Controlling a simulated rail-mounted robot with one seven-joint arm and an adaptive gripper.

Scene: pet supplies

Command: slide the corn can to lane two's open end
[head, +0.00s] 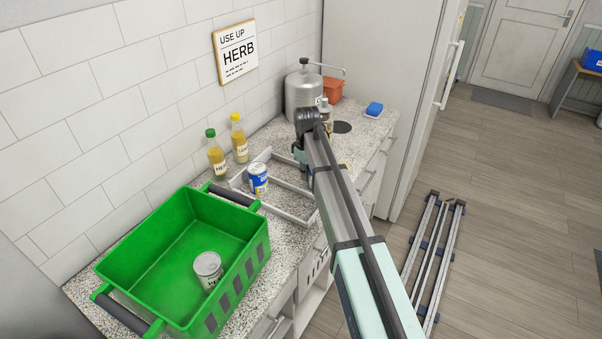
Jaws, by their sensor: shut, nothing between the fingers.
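A blue and white can with some yellow (258,179) stands upright at the left part of a pale grey lane frame (289,213) on the counter. Its label is too small to read, so I cannot tell whether it is the corn can. A second can, silver-grey with a pale label and dark print (208,267), stands inside the green crate (118,262). My arm crosses the picture from the lower right to above the frame and covers the frame's right part. My gripper's fingers are hidden behind the arm. Lane numbers do not show.
A metal canister (303,91), an orange-brown pot (333,89) and a blue sponge-like block (374,109) are farther back. A tall white cabinet (376,70) bounds the counter's far end.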

